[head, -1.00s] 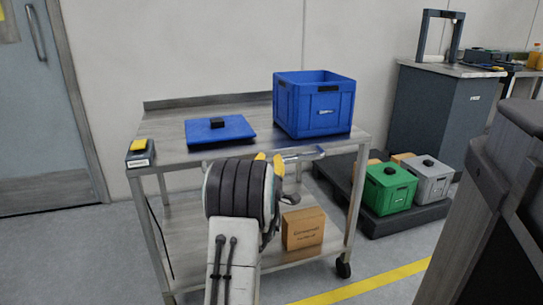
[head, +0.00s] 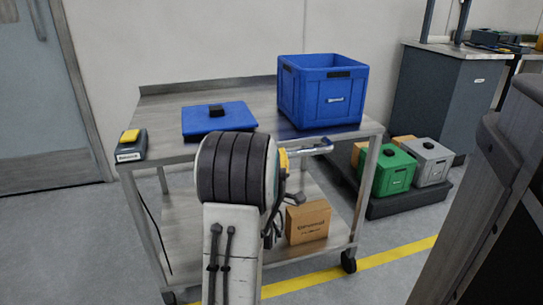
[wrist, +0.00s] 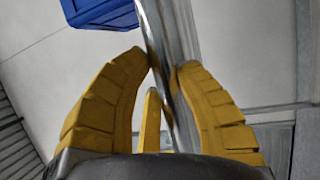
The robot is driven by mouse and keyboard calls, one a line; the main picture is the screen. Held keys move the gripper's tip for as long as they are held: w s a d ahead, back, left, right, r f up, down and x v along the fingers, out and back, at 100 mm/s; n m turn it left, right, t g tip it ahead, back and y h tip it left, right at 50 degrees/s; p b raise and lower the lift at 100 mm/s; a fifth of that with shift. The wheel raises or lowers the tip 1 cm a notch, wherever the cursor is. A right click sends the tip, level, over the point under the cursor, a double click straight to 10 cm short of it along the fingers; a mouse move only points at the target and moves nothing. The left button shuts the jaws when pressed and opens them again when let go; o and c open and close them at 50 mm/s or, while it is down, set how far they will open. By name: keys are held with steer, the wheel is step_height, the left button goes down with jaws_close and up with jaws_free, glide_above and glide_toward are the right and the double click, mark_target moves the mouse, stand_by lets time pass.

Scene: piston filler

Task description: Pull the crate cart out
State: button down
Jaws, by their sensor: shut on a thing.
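The crate cart (head: 190,152) is a metal two-shelf cart standing in front of me, with a bar handle (head: 312,149) at its front edge. My gripper (head: 283,160) is at that handle, its yellow fingers partly hidden behind my arm in the head view. In the wrist view, my gripper (wrist: 160,75) is shut on the metal bar (wrist: 172,70), with fingers on both sides of it. A blue crate (head: 320,98) stands on the right of the top shelf. Its blue lid (head: 200,122) lies flat on the left.
A cardboard box (head: 307,222) sits on the lower shelf. A yellow-topped button box (head: 130,145) is at the cart's left corner. A dark machine (head: 495,200) is close at right. A yellow line (head: 400,258) crosses the floor.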

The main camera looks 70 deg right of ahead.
steer(key=c, duration=0.8)
jaws_free()
steer(key=shift+s, duration=0.1)
steer(key=shift+c, duration=0.2)
steer(key=shift+r, duration=0.1)
steer(key=o, duration=0.3)
steer(key=shift+d+r, duration=0.15)
steer(key=shift+r, duration=2.45)
steer(key=shift+d+r, duration=0.1)
steer(key=shift+r, duration=2.5)
step_height(320, 180, down, 6)
steer(key=shift+d+r+y, duration=0.15)
steer(key=shift+r+y, duration=0.05)
steer(key=shift+y, duration=0.8)
steer(key=shift+s+a+f+g, duration=0.15)
steer(key=shift+s+a+g, duration=0.05)
steer(key=shift+a, duration=0.6)
steer(key=shift+s+a+f+g, duration=0.1)
steer(key=shift+s+a+g, duration=0.1)
steer(key=shift+a, duration=0.55)
steer(key=c, duration=0.3)
steer(key=shift+s+a+f, duration=0.2)
steer(key=shift+a+f, duration=0.1)
steer(key=shift+a, duration=0.55)
steer(key=shift+s+a+f, duration=0.25)
steer(key=shift+a, duration=0.65)
steer(key=shift+s+a+f, duration=0.2)
steer(key=shift+a+f, duration=0.1)
steer(key=shift+a, duration=0.55)
